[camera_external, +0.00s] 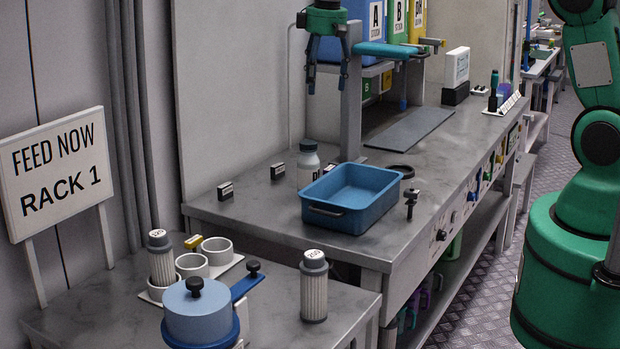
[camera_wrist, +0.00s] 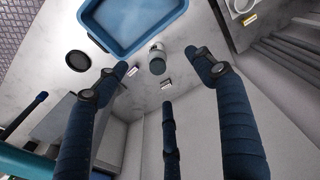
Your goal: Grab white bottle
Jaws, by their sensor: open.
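The white bottle (camera_external: 307,172) stands upright on the grey bench, just behind and left of the blue bin (camera_external: 340,214), which hides part of its lower body. It has a grey cap and a dark mark on its side. In the wrist view the bottle (camera_wrist: 157,62) is seen from above, between and beyond my fingertips. My gripper (camera_external: 328,88) hangs high above the bench with its fingers pointing down, open and empty, well above the bottle. The wrist view shows three dark blue spread fingers of my gripper (camera_wrist: 162,76).
Small black-and-white label blocks (camera_external: 278,171) (camera_external: 226,190) stand left of the bottle. The blue bin is close on its right. A shelf post (camera_external: 351,110) rises near my gripper. Ribbed jars (camera_external: 314,290) stand on the front table.

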